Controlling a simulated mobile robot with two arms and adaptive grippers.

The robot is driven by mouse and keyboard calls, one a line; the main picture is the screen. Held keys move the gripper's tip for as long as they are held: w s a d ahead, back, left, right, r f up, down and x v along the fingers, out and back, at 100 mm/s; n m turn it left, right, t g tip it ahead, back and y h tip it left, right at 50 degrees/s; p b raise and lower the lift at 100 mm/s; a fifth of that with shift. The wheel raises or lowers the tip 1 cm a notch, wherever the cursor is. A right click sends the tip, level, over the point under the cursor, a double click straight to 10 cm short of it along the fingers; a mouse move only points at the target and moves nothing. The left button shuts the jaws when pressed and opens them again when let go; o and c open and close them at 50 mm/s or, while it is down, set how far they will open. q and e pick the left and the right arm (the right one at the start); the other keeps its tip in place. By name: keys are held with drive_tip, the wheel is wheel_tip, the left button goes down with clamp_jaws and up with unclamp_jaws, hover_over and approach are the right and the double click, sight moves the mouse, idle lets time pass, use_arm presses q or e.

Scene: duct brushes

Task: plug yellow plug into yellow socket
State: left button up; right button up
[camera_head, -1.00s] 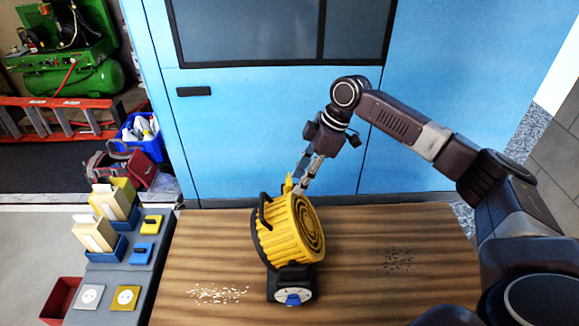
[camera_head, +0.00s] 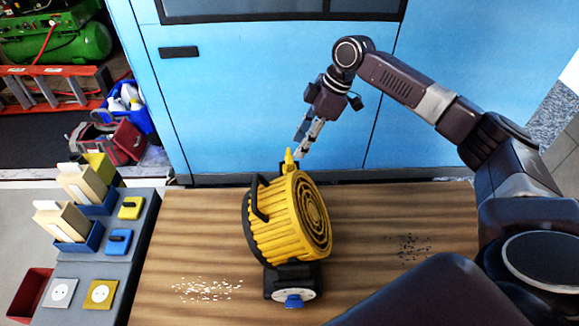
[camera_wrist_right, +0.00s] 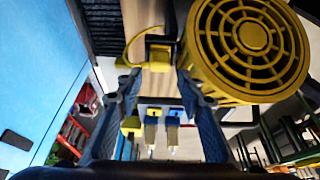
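The yellow socket (camera_head: 100,294) is a yellow square plate with a round face, at the front of the grey panel on the left. A small pointed yellow piece (camera_head: 289,160) stands at the top back of the yellow blower; I cannot tell if it is the yellow plug. My right gripper (camera_head: 301,147) is just behind and above it, fingers pointing down. In the right wrist view the fingers (camera_wrist_right: 156,76) are apart with nothing clearly between them. A yellow piece (camera_wrist_right: 122,63) with a thin yellow cord shows by the left fingertip. My left gripper is not in view.
The yellow blower (camera_head: 268,228) stands mid-table, between my right gripper and the front. A white socket (camera_head: 60,293), a yellow switch box (camera_head: 131,208) and a blue one (camera_head: 118,242) are on the grey panel. The wooden table (camera_head: 200,245) is mostly clear, with small scattered bits.

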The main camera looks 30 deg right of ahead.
sight(291, 158)
drive_tip(key=shift+a+f, duration=0.15)
drive_tip(key=shift+f, duration=0.1)
drive_tip(key=shift+p+x, duration=0.3)
drive_tip(key=shift+x, duration=0.6)
drive_tip(key=shift+w+f, duration=0.1)
drive_tip(key=shift+f, duration=0.05)
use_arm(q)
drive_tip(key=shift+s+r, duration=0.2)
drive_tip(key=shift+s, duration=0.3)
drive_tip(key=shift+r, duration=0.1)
use_arm(e)
drive_tip(key=p+x, duration=0.1)
drive_tip(key=x, duration=0.4)
drive_tip(key=shift+p, duration=0.4)
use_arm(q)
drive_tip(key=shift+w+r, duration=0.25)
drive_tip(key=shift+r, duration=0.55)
